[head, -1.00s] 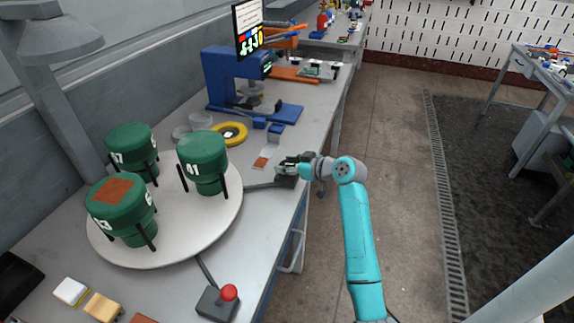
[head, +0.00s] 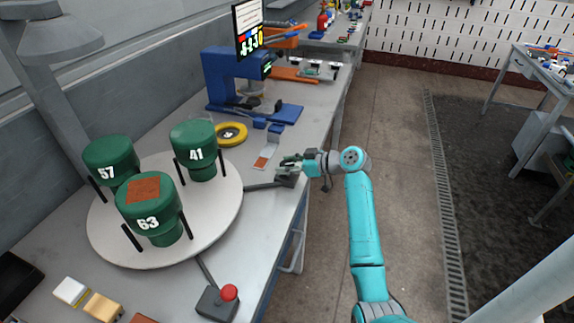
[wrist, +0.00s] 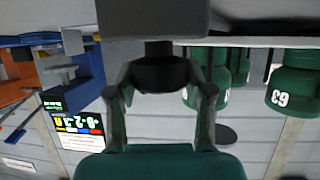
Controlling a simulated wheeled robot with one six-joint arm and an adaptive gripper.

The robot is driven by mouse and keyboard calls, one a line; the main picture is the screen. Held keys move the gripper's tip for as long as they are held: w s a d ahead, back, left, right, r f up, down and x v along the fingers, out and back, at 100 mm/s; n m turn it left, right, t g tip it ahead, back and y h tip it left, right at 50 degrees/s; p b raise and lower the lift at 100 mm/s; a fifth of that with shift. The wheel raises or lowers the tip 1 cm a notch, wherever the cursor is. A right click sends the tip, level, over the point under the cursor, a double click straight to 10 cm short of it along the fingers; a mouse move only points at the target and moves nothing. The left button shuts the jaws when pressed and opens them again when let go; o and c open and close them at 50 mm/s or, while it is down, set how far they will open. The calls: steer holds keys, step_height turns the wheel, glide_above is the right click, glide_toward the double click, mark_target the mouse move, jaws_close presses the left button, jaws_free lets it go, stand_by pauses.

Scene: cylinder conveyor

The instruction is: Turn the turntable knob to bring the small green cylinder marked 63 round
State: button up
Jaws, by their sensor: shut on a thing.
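The green cylinder marked 63 (head: 160,222) stands at the front of the round white turntable (head: 215,222), with its number facing the head camera and a brown patch on top. It also shows upside down at the right of the wrist view (wrist: 292,84). Green cylinders marked 57 (head: 108,155) and 41 (head: 194,134) stand behind it at left and right. Short black posts flank the cylinders. My gripper (head: 288,166) is at the bench edge, right of the turntable. In the wrist view its fingers are shut on the dark knob (wrist: 160,75).
A blue machine (head: 228,82) and yellow ring (head: 231,133) are behind the turntable. The floor (head: 392,130) right of the bench is clear.

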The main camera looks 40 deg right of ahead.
steer(key=shift+s+f+n+g+y, duration=0.1)
steer(key=shift+f+n+g+y, duration=0.05)
steer(key=shift+n+g+y, duration=0.75)
steer(key=shift+s+f+n+g+y, duration=0.1)
steer(key=shift+n+g+y, duration=0.5)
steer(key=shift+n+y, duration=0.5)
stand_by(4.6)
steer(key=shift+w, duration=0.1)
stand_by(0.7)
steer(key=o, duration=1.1)
steer(key=shift+o, duration=0.3)
steer(key=shift+r, duration=0.1)
